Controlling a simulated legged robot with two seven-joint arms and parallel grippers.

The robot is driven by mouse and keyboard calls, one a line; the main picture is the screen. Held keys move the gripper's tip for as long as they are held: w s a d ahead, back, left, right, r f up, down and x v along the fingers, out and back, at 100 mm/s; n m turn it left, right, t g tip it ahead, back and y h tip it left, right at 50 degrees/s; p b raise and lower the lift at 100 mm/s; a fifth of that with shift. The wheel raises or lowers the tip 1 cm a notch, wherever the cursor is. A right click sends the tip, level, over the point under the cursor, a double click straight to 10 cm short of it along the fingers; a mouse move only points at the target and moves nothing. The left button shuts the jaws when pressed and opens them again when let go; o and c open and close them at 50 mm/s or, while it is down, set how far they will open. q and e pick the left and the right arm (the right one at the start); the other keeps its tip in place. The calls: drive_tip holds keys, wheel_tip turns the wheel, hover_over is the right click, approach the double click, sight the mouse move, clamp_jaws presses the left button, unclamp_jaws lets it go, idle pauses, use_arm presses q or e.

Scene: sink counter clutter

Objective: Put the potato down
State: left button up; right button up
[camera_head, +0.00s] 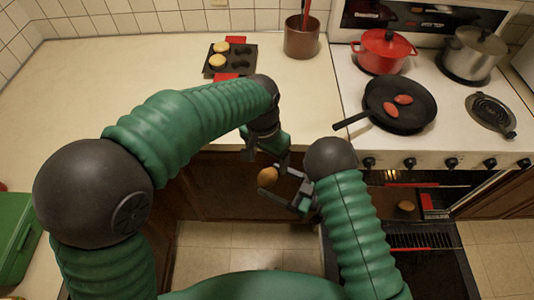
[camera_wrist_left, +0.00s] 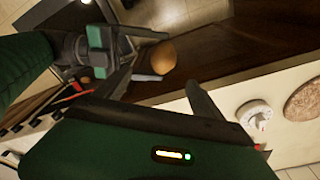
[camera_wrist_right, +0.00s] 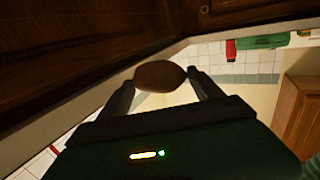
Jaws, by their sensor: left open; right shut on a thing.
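The brown potato (camera_head: 268,175) is held in front of the lower cabinets, off the counter's front edge. My right gripper (camera_head: 278,184) is shut on it. In the right wrist view the potato (camera_wrist_right: 160,76) sits between the fingertips (camera_wrist_right: 163,85). My left gripper (camera_head: 250,152) is open and empty, close above and left of the potato. In the left wrist view the potato (camera_wrist_left: 163,56) lies beyond the open left fingers (camera_wrist_left: 158,88), beside the right gripper. Whether the left fingers touch it I cannot tell.
The stove holds a red pot (camera_head: 382,50), a black pan (camera_head: 398,105) and a steel pot (camera_head: 474,52). The oven below is open, with a rack (camera_head: 422,240).

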sight(269, 174)
use_arm(q)
drive_tip(key=f, duration=0.6)
drive_tip(key=w+f, duration=0.1)
drive_tip(key=f, duration=0.3)
drive_tip(key=shift+w+d+f, duration=0.1)
drive_tip(key=shift+d, duration=0.05)
use_arm(e)
drive_tip(key=shift+w+a, duration=0.1)
use_arm(q)
drive_tip(key=shift+d+f, duration=0.1)
drive_tip(key=shift+f, duration=0.25)
drive_tip(key=c, duration=0.5)
drive_tip(key=shift+d, duration=0.1)
drive_tip(key=c, duration=1.1)
drive_tip(key=shift+c, duration=0.2)
use_arm(e)
drive_tip(key=o, duration=1.3)
drive_tip(key=shift+a, duration=0.1)
drive_tip(key=o, duration=0.3)
